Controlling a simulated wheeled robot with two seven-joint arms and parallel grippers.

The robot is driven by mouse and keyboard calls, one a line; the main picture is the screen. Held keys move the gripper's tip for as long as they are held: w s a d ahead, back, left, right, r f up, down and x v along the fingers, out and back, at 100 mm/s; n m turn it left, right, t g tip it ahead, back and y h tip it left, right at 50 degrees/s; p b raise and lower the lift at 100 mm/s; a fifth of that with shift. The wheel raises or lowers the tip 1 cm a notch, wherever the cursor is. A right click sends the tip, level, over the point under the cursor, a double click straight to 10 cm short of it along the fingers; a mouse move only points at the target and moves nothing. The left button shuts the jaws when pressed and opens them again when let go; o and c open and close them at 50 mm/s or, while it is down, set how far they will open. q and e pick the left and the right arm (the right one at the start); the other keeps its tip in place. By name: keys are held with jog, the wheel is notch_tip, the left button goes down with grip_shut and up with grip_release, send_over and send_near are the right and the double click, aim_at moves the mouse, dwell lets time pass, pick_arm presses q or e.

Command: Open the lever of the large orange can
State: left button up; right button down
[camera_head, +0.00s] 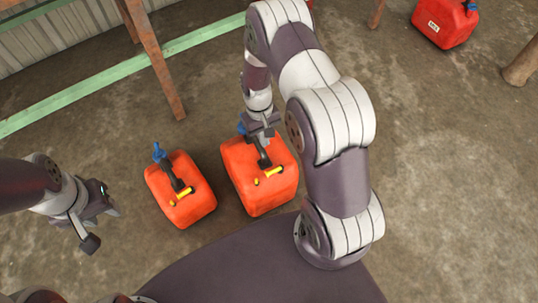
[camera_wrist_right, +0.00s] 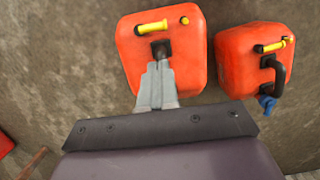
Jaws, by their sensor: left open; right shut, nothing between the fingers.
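The large orange can (camera_head: 282,190) stands upright on the floor below my right arm, with a yellow spout piece (camera_head: 269,176) on top and a blue part partly hidden behind the gripper. It fills the upper middle of the right wrist view (camera_wrist_right: 185,80). My right gripper (camera_head: 265,160) is shut and empty over the can's black handle; its fingers (camera_wrist_right: 160,66) point at the black handle end (camera_wrist_right: 161,48). Whether they touch it I cannot tell. The fingers hide most of the handle, and I cannot clearly make out the lever. My left gripper (camera_head: 101,228) is open and empty, left of the cans.
A smaller orange can (camera_head: 192,209) with black handle and blue part stands just left of the large one, also in the right wrist view (camera_wrist_right: 235,70). A red can (camera_head: 440,25) is at the top right. Wooden legs (camera_head: 160,65) stand behind.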

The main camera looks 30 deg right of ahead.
aim_at(275, 172)
jog(key=f, duration=0.2)
jog(key=shift+s+d+f, duration=0.1)
jog(key=shift+d+f, duration=0.15)
jog(key=shift+f, duration=0.05)
jog(key=shift+f, duration=0.35)
jog(key=f+b, duration=0.1)
jog(key=f, duration=0.2)
jog(key=s+f+b, duration=0.1)
jog(key=f, duration=0.2)
jog(key=s+f+b, duration=0.1)
jog(key=f+b, duration=0.1)
jog(key=f, duration=0.1)
